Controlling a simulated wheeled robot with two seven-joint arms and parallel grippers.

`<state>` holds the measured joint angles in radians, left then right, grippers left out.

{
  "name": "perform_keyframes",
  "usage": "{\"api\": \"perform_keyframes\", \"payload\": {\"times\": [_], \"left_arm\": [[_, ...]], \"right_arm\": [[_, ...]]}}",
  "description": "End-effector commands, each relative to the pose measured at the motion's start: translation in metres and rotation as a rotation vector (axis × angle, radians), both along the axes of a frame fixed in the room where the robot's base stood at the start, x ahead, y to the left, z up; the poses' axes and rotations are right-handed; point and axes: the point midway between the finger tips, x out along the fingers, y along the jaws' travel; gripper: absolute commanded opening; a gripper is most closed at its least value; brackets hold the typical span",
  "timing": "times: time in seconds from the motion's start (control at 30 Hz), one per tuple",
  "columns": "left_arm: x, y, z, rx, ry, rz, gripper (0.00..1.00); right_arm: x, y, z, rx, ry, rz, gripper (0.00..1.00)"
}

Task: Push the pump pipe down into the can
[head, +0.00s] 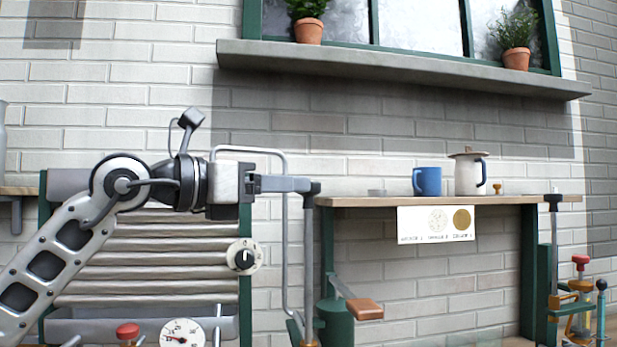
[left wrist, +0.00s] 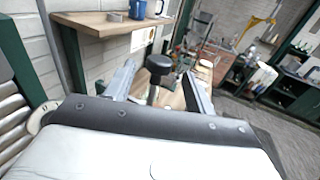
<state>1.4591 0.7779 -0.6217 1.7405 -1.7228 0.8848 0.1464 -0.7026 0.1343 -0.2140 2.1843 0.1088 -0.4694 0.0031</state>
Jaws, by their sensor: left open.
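The pump pipe is an upright grey rod (head: 308,265) with a dark knob (head: 314,188) on top. Its lower end goes down toward a brass-coloured collar near the bottom edge of the head view. A green can (head: 335,324) shows close beside it; whether the pipe stands in it is unclear. My left gripper (head: 302,185) is level with the knob, its fingers pointing right. In the left wrist view the knob (left wrist: 159,65) stands between the two open fingers (left wrist: 160,82), with gaps on both sides. My right gripper is not in view.
A wooden shelf (head: 370,201) carries a blue mug (head: 427,181) and a cream pot (head: 468,178). A bent grey pipe (head: 285,220) runs just behind my left gripper. A ribbed panel with a dial (head: 244,257) stands below my arm. Another dark-topped rod (head: 554,240) stands at right.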

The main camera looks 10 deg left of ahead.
Motion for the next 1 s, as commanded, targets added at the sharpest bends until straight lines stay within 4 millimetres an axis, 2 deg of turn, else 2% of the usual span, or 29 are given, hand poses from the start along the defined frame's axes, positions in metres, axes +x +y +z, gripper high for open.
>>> {"api": "perform_keyframes", "payload": {"times": [0.1, 0.3, 0.67, 0.7, 0.9, 1.0], "left_arm": [[0.016, -0.017, 0.002, -0.001, 0.001, -0.002, 0.55], [0.033, -0.033, 0.001, -0.003, 0.001, -0.002, 0.55], [0.037, -0.037, 0.000, -0.001, 0.000, 0.000, 0.55], [0.037, -0.037, 0.000, -0.001, 0.000, 0.000, 0.52], [0.037, -0.036, 0.000, -0.001, 0.000, 0.000, 0.00], [0.037, -0.036, -0.001, -0.001, 0.000, 0.000, 0.00]], "right_arm": [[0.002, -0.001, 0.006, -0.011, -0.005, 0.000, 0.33], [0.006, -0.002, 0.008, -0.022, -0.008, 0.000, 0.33], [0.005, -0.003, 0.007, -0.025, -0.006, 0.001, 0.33], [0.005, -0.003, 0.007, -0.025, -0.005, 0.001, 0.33], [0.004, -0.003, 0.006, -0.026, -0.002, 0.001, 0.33], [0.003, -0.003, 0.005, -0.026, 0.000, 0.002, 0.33]]}}
